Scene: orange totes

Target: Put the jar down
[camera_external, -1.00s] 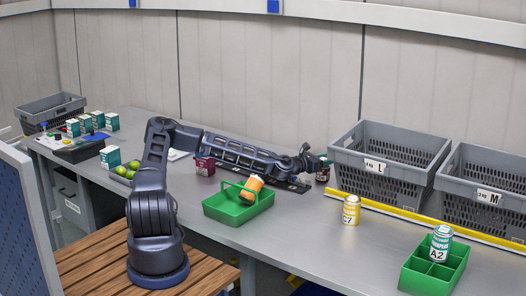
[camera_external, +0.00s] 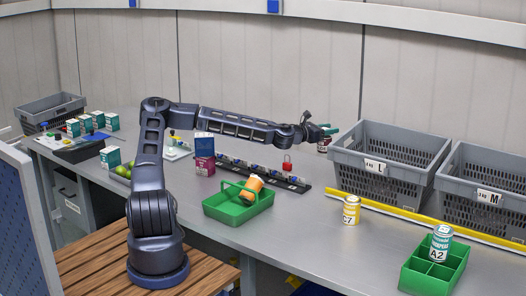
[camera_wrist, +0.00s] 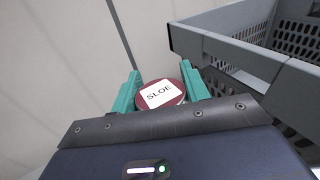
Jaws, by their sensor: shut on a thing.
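The jar has a dark red lid with a white SLOE label, seen from above in the wrist view (camera_wrist: 160,95). The teal fingers of my gripper (camera_wrist: 158,90) stand on both sides of the lid, shut on the jar. In the external view the jar (camera_external: 323,146) is small and partly covered by my gripper (camera_external: 328,131). It hangs just left of the grey crate marked L, apparently above the table. The jar's underside is hidden in the wrist view.
The grey crate L (camera_external: 372,183) stands close right of the jar, with crate M (camera_external: 480,200) beyond. A yellow strip (camera_external: 420,218) runs before them. A black rack (camera_external: 262,174), red padlock (camera_external: 287,163) and green basket (camera_external: 236,212) lie to the left. Bare table lies around the yellow C7 can (camera_external: 351,211).

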